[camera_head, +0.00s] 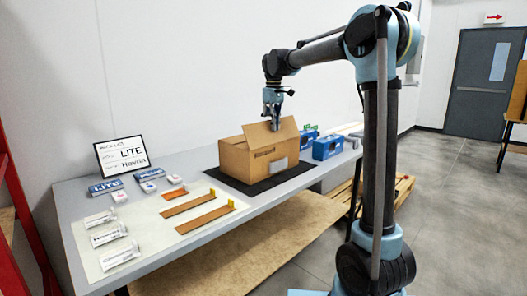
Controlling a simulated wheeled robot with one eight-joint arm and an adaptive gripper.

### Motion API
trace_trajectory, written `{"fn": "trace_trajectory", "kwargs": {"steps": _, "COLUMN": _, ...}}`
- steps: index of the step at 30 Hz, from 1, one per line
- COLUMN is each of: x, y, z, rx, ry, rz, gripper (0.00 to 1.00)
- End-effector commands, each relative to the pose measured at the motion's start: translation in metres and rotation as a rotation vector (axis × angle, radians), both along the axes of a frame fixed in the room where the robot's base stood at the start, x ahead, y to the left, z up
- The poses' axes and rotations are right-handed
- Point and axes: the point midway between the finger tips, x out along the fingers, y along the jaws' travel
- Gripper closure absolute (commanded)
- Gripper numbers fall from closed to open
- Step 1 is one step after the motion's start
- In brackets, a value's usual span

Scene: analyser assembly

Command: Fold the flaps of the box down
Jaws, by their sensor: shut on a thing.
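A brown cardboard box (251,160) stands on a black mat (236,184) on the long grey table. A flap (262,135) at its top stands up, tilted. The left side of the box top also shows a raised edge. My gripper (275,126) points down at the upper edge of the upright flap and is shut on it. The inside of the box and its far flaps are mostly hidden.
Blue boxes (327,148) stand right of the box. A white mat (150,228) on the left carries brown strips (188,206), small packs and clear-looking parts. A framed sign (122,154) stands at the back left. My arm rises at the right.

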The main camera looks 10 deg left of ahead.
Motion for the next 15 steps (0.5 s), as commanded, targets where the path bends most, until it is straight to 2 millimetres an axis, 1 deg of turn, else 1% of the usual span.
{"fn": "trace_trajectory", "kwargs": {"steps": 3, "x": 0.006, "y": 0.008, "z": -0.003, "rx": 0.000, "ry": 0.000, "rz": 0.000, "gripper": 1.00}}
{"fn": "trace_trajectory", "kwargs": {"steps": 10, "x": 0.008, "y": 0.010, "z": -0.006, "rx": 0.000, "ry": 0.000, "rz": -0.001, "gripper": 1.00}}
{"fn": "trace_trajectory", "kwargs": {"steps": 15, "x": 0.014, "y": 0.017, "z": -0.014, "rx": 0.000, "ry": 0.000, "rz": -0.001, "gripper": 1.00}}
